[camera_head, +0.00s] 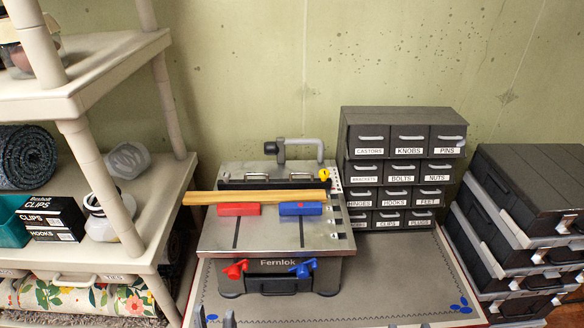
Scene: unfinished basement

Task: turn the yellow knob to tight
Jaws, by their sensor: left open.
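The small yellow knob (324,174) sits at the back right of the grey Fernlok bench machine (250,236), near a marked strip on its right edge. It is small, and I cannot read its setting. My left gripper (214,318) shows only as two grey fingertips at the bottom edge, apart and with nothing between them. It is in front of the machine, well away from the yellow knob. My right gripper is not in view.
A wooden strip (255,197) lies across the machine by red (239,209) and blue (300,208) blocks. Red (235,270) and blue (302,269) knobs are on its front. A labelled drawer cabinet (347,150) stands behind right, stacked cases (530,190) far right, shelves (90,75) left.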

